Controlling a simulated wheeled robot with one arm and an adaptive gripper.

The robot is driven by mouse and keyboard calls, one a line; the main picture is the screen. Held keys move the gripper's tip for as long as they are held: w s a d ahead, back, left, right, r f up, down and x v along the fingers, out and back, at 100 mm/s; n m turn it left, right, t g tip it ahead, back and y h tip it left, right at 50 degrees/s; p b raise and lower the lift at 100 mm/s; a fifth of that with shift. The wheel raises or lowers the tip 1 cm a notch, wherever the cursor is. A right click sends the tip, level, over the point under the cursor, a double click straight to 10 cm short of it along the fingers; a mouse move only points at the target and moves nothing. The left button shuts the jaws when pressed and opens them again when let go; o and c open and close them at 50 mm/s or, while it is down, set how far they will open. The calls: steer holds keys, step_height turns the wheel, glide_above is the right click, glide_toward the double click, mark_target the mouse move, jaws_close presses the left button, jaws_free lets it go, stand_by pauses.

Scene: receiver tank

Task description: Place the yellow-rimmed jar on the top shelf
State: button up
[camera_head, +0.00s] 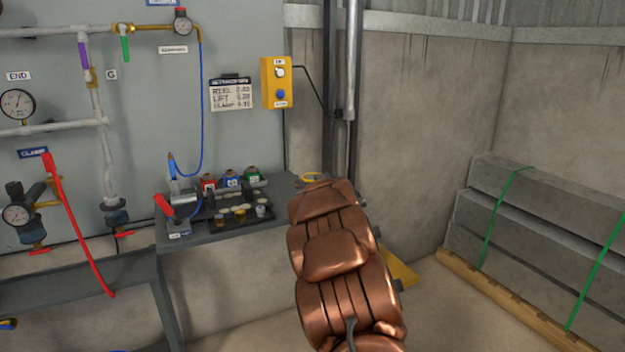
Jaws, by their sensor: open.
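A yellow rim (310,178) shows just beyond the top end of my copper-coloured arm, at the right end of the grey shelf (278,196). It may be the yellow-rimmed jar; its body is hidden by the arm, so I cannot tell whether it stands on the shelf. My arm rises from the bottom of the picture, right of centre. My gripper and its fingers cannot be made out, and I see nothing held. I cannot tell which surface is the top shelf.
Red (208,183), blue (231,180) and green (253,176) containers stand on the shelf, behind a dark tray (226,226) with small parts. A yellow control box (277,82) hangs on the wall.

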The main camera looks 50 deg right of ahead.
steer(key=v, duration=1.1)
steer(key=shift+s+p, duration=0.25)
steer(key=shift+p, duration=0.1)
steer(key=shift+a, duration=0.15)
